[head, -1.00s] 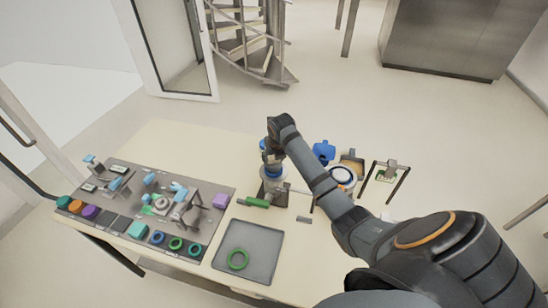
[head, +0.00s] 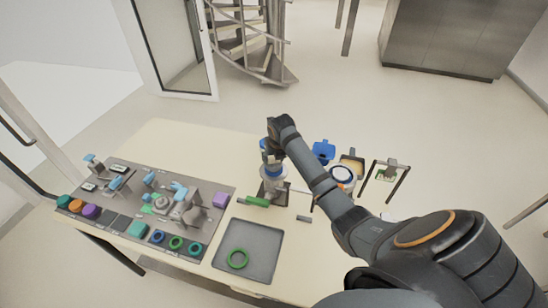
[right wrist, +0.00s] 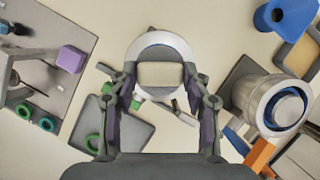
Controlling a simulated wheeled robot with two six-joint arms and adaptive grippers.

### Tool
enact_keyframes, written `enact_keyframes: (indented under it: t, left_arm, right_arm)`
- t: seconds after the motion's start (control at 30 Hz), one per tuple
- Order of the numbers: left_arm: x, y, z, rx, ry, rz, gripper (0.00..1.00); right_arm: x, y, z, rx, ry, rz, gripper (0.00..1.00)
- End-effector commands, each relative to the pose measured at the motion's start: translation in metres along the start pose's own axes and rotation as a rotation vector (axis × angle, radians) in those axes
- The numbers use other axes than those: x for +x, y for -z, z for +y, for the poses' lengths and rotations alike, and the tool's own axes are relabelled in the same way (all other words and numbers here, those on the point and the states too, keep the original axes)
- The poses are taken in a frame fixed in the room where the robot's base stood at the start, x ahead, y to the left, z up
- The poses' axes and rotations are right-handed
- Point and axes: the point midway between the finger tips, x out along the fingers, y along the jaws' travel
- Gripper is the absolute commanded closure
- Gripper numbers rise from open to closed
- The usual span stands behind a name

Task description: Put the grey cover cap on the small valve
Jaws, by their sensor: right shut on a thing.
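My right gripper (head: 268,158) is at the small valve, which stands near the middle of the table in the head view. The gripper is shut on the grey cover cap (head: 272,176). In the right wrist view the cap is a pale round disc (right wrist: 162,50) with a block-like grip (right wrist: 162,75) between the fingers (right wrist: 162,88). The cap is directly over the valve's top, and the valve's blue ring is hidden. Whether the cap is fully seated I cannot tell. The valve's dark base (head: 270,198) shows below. My left gripper is not in view.
A grey tray (head: 265,242) holds a green ring (head: 237,259). To the right are a larger white cylinder with a blue ring (head: 342,174) and a blue container (head: 323,151). A green handle (head: 257,202) lies near the valve.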

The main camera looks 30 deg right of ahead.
Motion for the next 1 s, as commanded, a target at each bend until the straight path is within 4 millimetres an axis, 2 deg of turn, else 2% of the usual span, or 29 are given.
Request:
enact_keyframes:
  t: [0.4, 0.43, 0.6, 0.83, 1.0]
  left_arm:
    - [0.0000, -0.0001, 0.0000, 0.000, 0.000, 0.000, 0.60]
    - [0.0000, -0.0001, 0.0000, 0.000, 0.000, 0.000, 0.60]
    - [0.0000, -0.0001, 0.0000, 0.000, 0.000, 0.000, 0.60]
    - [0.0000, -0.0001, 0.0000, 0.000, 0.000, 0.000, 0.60]
    - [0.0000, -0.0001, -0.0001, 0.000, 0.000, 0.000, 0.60]
  right_arm:
    - [0.0025, 0.0012, 0.0001, 0.000, 0.000, 0.000, 0.77]
    - [0.0025, 0.0012, 0.0001, 0.000, 0.000, 0.000, 0.49]
    - [0.0025, 0.0011, 0.0001, 0.000, 0.000, 0.000, 0.26]
    - [0.0025, 0.0012, 0.0001, 0.000, 0.000, 0.000, 0.25]
    - [0.0025, 0.0013, 0.0001, 0.000, 0.000, 0.001, 0.04]
